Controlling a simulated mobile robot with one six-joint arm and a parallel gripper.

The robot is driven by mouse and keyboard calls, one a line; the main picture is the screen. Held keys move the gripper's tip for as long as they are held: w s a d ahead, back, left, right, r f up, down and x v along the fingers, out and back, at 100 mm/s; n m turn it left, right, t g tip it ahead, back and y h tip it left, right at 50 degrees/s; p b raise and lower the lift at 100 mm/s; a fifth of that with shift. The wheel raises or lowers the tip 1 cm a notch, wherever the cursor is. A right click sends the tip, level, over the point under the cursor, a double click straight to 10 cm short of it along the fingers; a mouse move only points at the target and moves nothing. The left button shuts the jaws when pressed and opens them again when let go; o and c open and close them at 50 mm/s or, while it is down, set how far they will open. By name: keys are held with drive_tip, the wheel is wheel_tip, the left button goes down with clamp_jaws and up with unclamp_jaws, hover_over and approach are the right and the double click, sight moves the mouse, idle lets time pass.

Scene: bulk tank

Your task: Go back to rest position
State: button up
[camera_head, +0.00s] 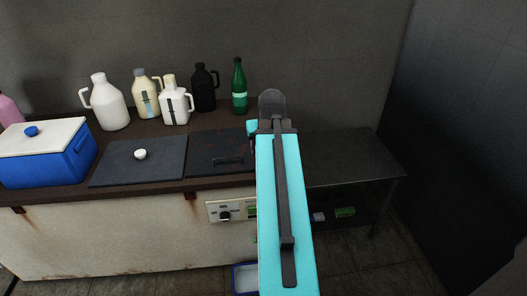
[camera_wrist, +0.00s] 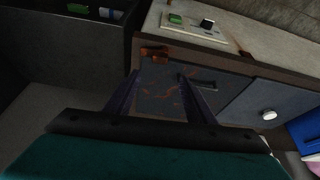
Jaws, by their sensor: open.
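My gripper (camera_wrist: 160,78) shows in the wrist view with its two dark fingers apart and nothing between them. It is over the rusty dark tank lid (camera_wrist: 165,100), whose black handle (camera_wrist: 197,82) lies near the right finger. I cannot tell the height above the lid. In the head view my cyan arm stretches forward at the middle right and hides the gripper. The same rusty lid (camera_head: 205,145) lies flat on the tank top, left of my arm. A second dark lid (camera_head: 115,165) with a white knob (camera_head: 140,154) is beside it.
A blue cooler (camera_head: 75,160) stands at the left, with several jugs (camera_head: 108,103) and a green bottle (camera_head: 239,88) behind the lids. A control panel (camera_head: 238,205) is on the tank front. A dark side table (camera_head: 345,155) is to the right. A blue tub (camera_head: 243,281) is on the floor.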

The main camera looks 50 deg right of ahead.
drive_tip(key=shift+s+a+r, duration=0.1)
drive_tip(key=shift+r, duration=0.2)
idle(0.4)
drive_tip(key=w+a+f+n+g+y, duration=0.15)
drive_tip(key=w+a+f, duration=0.45)
drive_tip(key=a+f, duration=0.6)
drive_tip(key=s+a+f+n+g+y, duration=0.2)
drive_tip(key=a+f+n+g, duration=0.1)
drive_tip(key=a+f, duration=1.2)
drive_tip(key=s+a+f+n+g, duration=0.1)
drive_tip(key=s+a+f+g, duration=0.1)
drive_tip(key=s+a+f, duration=0.6)
drive_tip(key=s+a+f+n+g, duration=0.1)
drive_tip(key=s+a+f+g, duration=0.1)
drive_tip(key=s+a+f, duration=0.6)
drive_tip(key=s+f+h, duration=0.1)
drive_tip(key=s+f, duration=0.5)
drive_tip(key=shift+s+f+n+g, duration=0.35)
